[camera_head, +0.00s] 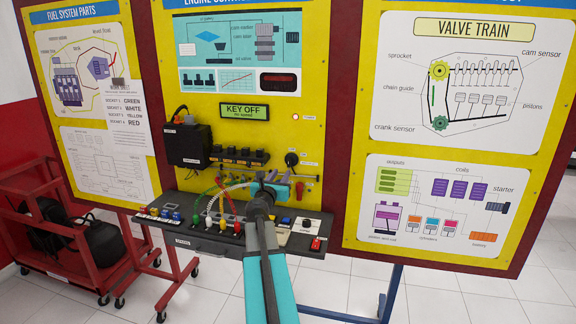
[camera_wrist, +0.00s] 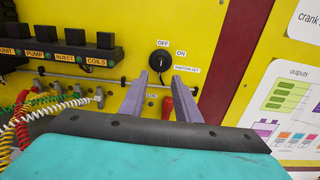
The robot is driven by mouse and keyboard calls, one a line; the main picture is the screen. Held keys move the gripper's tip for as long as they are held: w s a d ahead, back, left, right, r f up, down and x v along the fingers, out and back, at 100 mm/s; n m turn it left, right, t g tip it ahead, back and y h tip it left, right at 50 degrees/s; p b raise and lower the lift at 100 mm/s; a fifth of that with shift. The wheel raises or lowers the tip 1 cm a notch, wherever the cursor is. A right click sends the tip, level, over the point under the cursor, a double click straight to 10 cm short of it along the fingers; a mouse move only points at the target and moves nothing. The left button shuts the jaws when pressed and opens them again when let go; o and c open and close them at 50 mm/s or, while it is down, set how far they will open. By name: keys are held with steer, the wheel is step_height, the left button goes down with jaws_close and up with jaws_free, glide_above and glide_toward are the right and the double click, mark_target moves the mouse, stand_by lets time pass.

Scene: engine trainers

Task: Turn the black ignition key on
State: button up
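The black ignition key (camera_head: 291,159) is a round dark knob on the yellow panel, in the head view just above my gripper (camera_head: 277,177). In the wrist view the ignition key (camera_wrist: 159,63) sits between the OFF and ON labels, with an "ignition key" label to its lower right. My gripper (camera_wrist: 164,82) shows two purple fingers spread apart with nothing between them. The fingertips are just below the key in the picture; the key is not between them. The display (camera_head: 245,112) reads KEY OFF.
A row of black relays (camera_wrist: 75,40) is left of the key. Coiled wires (camera_wrist: 40,108) and a red-handled switch (camera_wrist: 168,105) are low on the panel. A dark shelf (camera_head: 215,240) with colored plugs juts out below. A red cart (camera_head: 75,235) stands at left.

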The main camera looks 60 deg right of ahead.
mark_target(288, 164)
steer(key=shift+p+x, duration=1.05)
steer(key=shift+x, duration=3.65)
steer(key=shift+c, duration=0.2)
jaws_close()
steer(key=shift+d, duration=0.1)
steer(key=shift+f, duration=0.1)
